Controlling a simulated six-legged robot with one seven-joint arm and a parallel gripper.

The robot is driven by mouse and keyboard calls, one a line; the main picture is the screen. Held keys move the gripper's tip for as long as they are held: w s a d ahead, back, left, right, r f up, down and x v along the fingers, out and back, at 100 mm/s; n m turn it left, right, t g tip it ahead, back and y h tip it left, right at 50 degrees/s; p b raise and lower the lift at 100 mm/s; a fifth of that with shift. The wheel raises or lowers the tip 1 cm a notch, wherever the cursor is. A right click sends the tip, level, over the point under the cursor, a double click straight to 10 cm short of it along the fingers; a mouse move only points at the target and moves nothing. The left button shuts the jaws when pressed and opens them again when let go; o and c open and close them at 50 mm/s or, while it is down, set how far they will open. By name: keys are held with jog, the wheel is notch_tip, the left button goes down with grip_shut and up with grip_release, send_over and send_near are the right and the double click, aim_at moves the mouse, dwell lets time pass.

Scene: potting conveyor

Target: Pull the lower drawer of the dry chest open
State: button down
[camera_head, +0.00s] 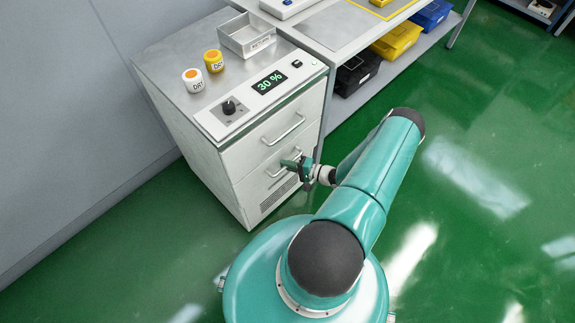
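The dry chest (215,163) is a grey metal cabinet against the wall, with a panel reading 30 % on its sloped top edge. Its upper drawer (262,152) has a bar handle (284,130) and looks flush with the front. The lower drawer (250,187) sits beneath it and also looks shut. Its bar handle (272,174) is partly hidden by my gripper (286,164). My gripper is at the right part of this handle, with its fingers pointing at the chest front. I cannot tell whether the fingers touch the handle or close around it.
On the chest top are an orange-lidded DRY jar (193,81), a yellow DRY jar (214,61) and a metal RETURN tray (247,40). A bench (345,25) adjoins at right, with black (357,73), yellow (396,40) and blue (432,15) bins below. Green floor is clear at right.

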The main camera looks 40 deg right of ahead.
jog(key=s, duration=2.4)
jog(key=shift+s+d, duration=0.2)
jog(key=shift+d, duration=0.1)
jog(key=c, duration=1.5)
grip_release()
jog(key=shift+o, duration=0.2)
jog(key=shift+s+d, duration=0.1)
jog(key=v, duration=1.3)
jog(key=shift+s, duration=0.2)
jog(key=shift+d+r, duration=0.15)
jog(key=shift+r, duration=0.05)
